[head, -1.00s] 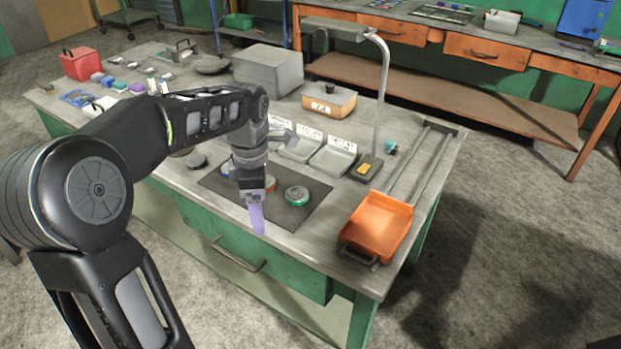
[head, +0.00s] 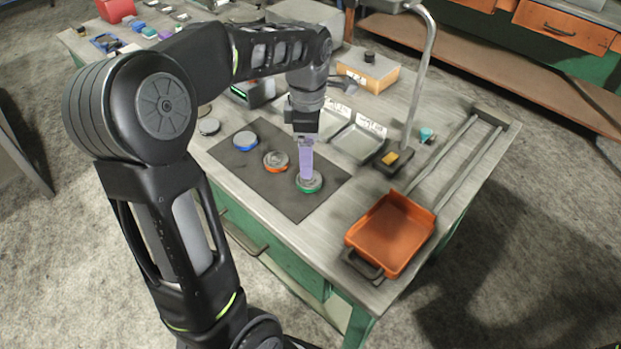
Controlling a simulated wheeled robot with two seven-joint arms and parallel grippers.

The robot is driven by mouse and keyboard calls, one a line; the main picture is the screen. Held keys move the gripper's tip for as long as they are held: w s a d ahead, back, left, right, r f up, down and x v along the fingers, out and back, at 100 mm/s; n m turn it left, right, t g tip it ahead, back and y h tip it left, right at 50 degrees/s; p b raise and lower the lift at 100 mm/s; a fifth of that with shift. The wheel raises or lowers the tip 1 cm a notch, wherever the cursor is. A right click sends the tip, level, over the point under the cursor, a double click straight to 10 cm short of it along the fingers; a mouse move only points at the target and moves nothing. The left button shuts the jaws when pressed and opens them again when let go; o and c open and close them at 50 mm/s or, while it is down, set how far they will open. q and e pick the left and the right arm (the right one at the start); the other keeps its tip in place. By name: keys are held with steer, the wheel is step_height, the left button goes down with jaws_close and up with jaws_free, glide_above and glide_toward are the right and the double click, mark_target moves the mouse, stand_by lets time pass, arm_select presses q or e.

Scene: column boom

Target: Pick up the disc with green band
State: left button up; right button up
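The disc with the green band (head: 310,187) lies on the dark mat (head: 292,207), at the right end of a row of discs. My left gripper (head: 307,178) comes down over it with its purple fingers, the tips at or just above the disc's top. The fingers line up in this view, so their gap and any contact cannot be told. Part of the disc's top is hidden behind them. A disc with an orange band (head: 275,161) and one with a blue band (head: 245,141) lie to its left on the mat. My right gripper is not in view.
An orange tray (head: 392,236) with a handle stands at the table's right front. Grey trays (head: 354,145) with labels and a lamp post (head: 421,75) on a dark base are behind the mat.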

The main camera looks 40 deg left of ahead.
mark_target(309, 181)
arm_select(q)
steer(key=shift+f, duration=1.05)
step_height(309, 181, down, 5)
steer(key=shift+f+p, duration=0.1)
steer(key=shift+p, duration=0.35)
steer(key=shift+d, duration=0.1)
steer(key=shift+c, duration=0.3)
jaws_close()
